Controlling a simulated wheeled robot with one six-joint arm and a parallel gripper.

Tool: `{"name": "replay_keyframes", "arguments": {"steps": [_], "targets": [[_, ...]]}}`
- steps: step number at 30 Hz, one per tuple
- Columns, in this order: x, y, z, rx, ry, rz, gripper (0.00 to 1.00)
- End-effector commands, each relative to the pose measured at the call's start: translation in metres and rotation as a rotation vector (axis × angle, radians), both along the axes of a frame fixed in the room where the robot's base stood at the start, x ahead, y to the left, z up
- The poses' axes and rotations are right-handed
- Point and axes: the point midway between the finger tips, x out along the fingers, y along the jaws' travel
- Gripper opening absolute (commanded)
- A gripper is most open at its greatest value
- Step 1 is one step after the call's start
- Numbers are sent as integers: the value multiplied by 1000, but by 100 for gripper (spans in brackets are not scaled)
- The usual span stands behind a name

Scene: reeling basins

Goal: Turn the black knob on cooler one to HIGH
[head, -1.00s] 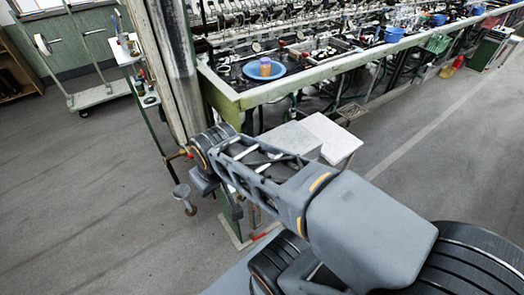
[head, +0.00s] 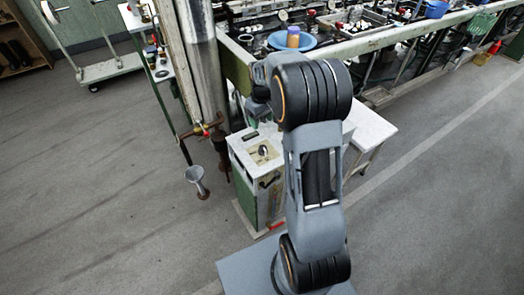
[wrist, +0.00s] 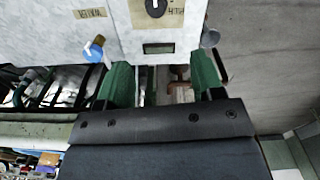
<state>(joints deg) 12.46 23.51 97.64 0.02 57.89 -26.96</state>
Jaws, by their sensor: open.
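In the wrist view a black knob (wrist: 155,7) sits on a pale cooler panel (wrist: 215,12), cut off by the top edge. A short white mark shows on it. A small dark display (wrist: 158,48) is below the knob in the picture. My gripper (wrist: 160,78) is open and empty, its green fingers apart, with the knob above the gap between them.
A blue-topped tap (wrist: 95,48) and a grey fitting (wrist: 209,38) stick out beside the panel. In the head view a pipe with a funnel (head: 197,180) stands left of a white-and-green cabinet (head: 240,160).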

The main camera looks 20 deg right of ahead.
Motion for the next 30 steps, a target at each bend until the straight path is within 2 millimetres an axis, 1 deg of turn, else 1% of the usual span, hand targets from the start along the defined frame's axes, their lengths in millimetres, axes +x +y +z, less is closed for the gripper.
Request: {"name": "replay_keyframes", "arguments": {"steps": [1, 5, 8, 15, 21, 27, 30], "targets": [[4, -3, -11, 2, 8, 5, 61], [9, -7, -28, 3, 18, 15, 61], [9, -7, -42, 4, 20, 18, 61], [9, -6, -89, 4, 21, 18, 61], [9, -6, -123, 4, 20, 18, 61], [9, -6, -146, 4, 19, 18, 61], [9, -6, -152, 4, 17, 18, 61]]}}
